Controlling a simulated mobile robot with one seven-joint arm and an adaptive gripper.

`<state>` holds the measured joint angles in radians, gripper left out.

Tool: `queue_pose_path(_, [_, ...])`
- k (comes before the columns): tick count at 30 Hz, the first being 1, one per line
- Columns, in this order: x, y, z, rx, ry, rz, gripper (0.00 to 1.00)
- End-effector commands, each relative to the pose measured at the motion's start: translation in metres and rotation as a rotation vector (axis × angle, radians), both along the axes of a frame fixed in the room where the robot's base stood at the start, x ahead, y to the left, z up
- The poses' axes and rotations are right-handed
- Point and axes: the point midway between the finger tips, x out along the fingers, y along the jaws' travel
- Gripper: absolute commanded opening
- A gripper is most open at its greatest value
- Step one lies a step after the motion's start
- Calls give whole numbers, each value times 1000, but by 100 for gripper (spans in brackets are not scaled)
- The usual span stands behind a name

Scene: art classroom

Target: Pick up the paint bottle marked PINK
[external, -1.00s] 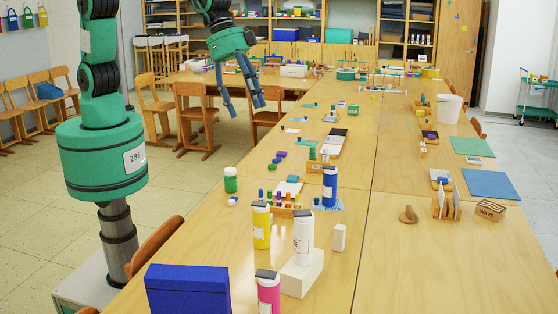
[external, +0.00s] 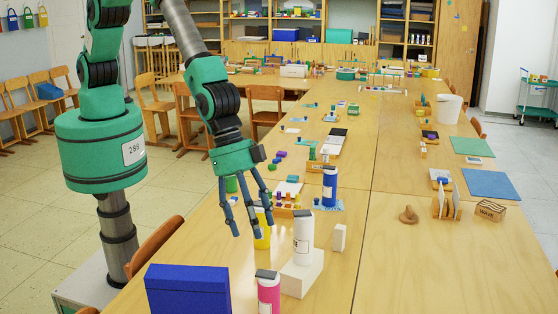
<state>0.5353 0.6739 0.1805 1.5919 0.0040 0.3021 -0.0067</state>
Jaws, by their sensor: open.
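The pink paint bottle (external: 268,294) stands upright near the bottom of the external view, with a dark cap and a pale label; its lower end is cut off by the picture edge. My gripper (external: 250,230) is open and empty, its blue-grey fingers pointing down. It is farther back than the pink bottle and above it. Its fingers partly cover the yellow paint bottle (external: 263,240). I cannot tell whether they touch that bottle.
A white bottle (external: 303,236) stands on a white block (external: 302,272) right beside the pink bottle. A blue box (external: 187,290) is to its left. A blue bottle (external: 329,187) and a small white block (external: 339,237) stand farther back. The table's right part (external: 410,270) is mostly clear.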

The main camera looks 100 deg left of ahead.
Motion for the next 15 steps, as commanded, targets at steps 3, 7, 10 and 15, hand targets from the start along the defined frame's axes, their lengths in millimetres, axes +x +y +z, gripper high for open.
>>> queue_pose_path(3, [0, -6, -8, 1, 1, -5, 64])
queue_pose_path(7, [0, -7, -9, 1, 1, -6, 64])
queue_pose_path(10, [0, -7, -9, 1, 1, -6, 64])
queue_pose_path(15, [0, -6, -10, 1, 1, -6, 64])
